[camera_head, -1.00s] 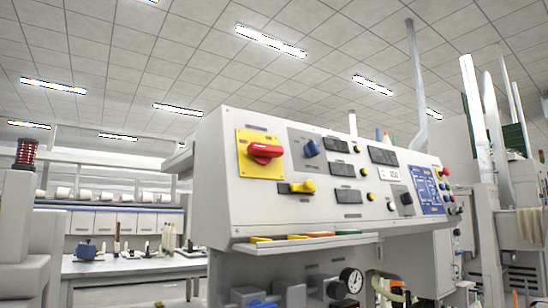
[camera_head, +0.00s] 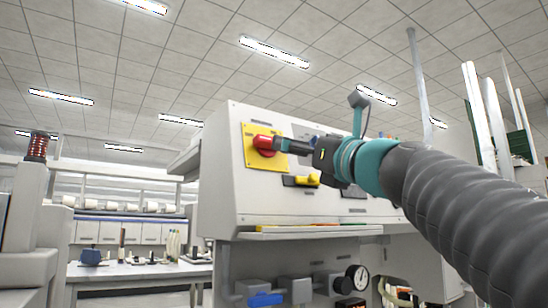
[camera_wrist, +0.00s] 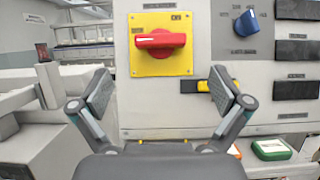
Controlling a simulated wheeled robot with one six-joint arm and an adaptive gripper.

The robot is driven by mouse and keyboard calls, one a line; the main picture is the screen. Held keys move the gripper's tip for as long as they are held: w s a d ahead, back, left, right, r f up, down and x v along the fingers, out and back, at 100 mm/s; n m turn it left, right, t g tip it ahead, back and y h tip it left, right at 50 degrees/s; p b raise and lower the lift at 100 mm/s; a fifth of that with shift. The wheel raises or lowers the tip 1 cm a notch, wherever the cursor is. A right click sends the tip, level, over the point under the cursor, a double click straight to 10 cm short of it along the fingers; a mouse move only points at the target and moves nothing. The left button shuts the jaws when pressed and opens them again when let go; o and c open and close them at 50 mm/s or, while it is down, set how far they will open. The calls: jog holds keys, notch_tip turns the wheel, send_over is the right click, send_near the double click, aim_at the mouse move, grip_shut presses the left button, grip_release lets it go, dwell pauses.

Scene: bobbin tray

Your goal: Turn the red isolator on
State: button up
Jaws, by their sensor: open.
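The red isolator (camera_wrist: 160,40) is a rotary knob on a yellow square plate (camera_wrist: 160,66) at the left of the sloped panel. In the wrist view its handle lies about level, its white mark toward the left. In the head view the red knob (camera_head: 264,142) is partly behind my fingers. My gripper (camera_head: 279,144) reaches in from the right, in front of the plate. In the wrist view my gripper (camera_wrist: 163,92) is open and empty, its two fingers spread wide below and to either side of the knob. I cannot tell whether a finger touches it.
A yellow-handled switch (camera_wrist: 219,86) sits just below right of the plate, close behind my right finger. A blue knob (camera_wrist: 246,22) is to the right. A shelf with coloured pieces (camera_head: 310,229) juts out below the panel. A gauge (camera_head: 357,277) sits lower.

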aim_at(272, 138)
jog(key=p+x, duration=0.3)
jog(key=x, duration=0.8)
jog(key=shift+w, duration=0.1)
jog(key=c, duration=1)
